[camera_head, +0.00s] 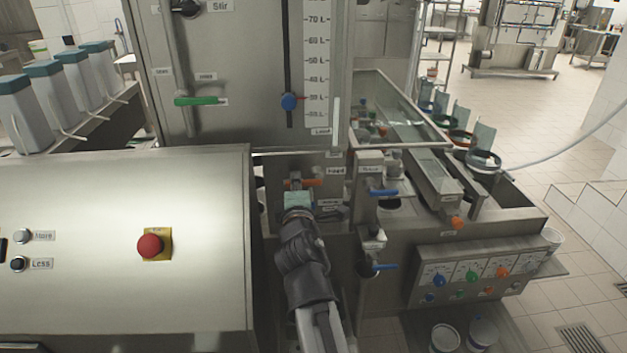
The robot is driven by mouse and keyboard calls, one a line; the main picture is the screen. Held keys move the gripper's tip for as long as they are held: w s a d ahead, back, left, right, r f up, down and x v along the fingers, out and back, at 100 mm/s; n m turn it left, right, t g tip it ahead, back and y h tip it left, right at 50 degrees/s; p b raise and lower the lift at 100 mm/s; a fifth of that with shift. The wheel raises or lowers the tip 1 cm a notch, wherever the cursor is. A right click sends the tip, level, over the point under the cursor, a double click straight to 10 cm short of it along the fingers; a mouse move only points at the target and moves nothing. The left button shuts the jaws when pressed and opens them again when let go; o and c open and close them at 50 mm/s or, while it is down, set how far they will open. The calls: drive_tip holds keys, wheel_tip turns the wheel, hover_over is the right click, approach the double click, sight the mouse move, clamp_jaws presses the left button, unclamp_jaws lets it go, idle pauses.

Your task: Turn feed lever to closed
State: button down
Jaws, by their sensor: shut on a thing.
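The feed lever is most likely the orange handle (318,182) below the tank, beside a label that seems to read "Feed". It lies roughly horizontal, pointing right. My gripper (296,186) reaches up to the orange handle's left part and is shut on it. The fingers and the handle's pivot are partly hidden by my gripper's body and a pale block on it. A second label sits just below the handle, too small to read.
Blue levers (383,192) stand close on the right, with another lower down (384,267). A steel cabinet with a red button (149,245) is close on the left. The tank (240,70) rises above, with a green handle (198,100). Room around my gripper is narrow.

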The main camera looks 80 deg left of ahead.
idle(0.3)
drive_tip(key=c, duration=1.1)
unclamp_jaws()
drive_tip(key=shift+c, duration=0.2)
drive_tip(key=d, duration=1.2)
drive_tip(key=shift+s, duration=0.45)
